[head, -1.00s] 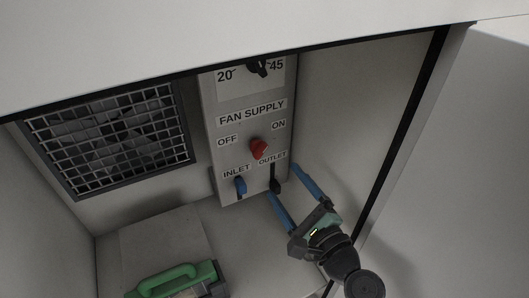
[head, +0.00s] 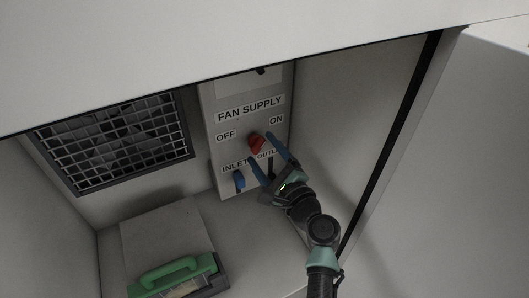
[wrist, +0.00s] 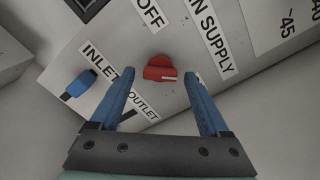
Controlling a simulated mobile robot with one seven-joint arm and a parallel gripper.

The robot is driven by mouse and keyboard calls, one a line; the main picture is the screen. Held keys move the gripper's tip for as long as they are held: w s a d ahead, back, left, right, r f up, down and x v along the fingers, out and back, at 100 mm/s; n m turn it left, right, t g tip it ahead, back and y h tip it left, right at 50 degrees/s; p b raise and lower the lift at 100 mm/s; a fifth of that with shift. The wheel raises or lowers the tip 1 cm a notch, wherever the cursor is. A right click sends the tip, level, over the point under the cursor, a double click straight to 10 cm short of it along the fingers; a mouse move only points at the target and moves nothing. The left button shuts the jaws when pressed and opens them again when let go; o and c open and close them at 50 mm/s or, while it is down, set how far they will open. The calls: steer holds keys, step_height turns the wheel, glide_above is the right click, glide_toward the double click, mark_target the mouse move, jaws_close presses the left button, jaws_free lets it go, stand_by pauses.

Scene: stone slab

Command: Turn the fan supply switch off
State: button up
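The red fan supply knob (head: 257,144) sits on the grey panel (head: 232,91) between the OFF label (head: 226,135) and the ON label (head: 276,120). In the wrist view the knob (wrist: 160,68) shows a white mark pointing right, not toward the OFF label (wrist: 151,12). My gripper (head: 261,149) is open, its blue fingers reaching toward the knob. In the wrist view the knob appears between the fingertips of my gripper (wrist: 159,73), with a gap on both sides. Whether the fingers reach its depth is unclear.
A vent grille (head: 115,140) is at left. A green-handled tool (head: 172,275) lies at the front left. The cabinet's right wall (head: 350,110) is clear.

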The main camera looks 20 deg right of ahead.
jaws_close()
steer(key=shift+f+n+b, duration=0.15)
steer(key=shift+n+b, duration=0.15)
steer(key=shift+b, duration=0.1)
steer(key=n+b, duration=0.2)
steer(key=b, duration=0.1)
steer(key=shift+f+n, duration=0.1)
steer(key=shift+n, duration=0.2)
steer(key=shift+n+b, duration=6.3)
steer(key=shift+b, duration=0.65)
steer(key=shift+r, duration=0.25)
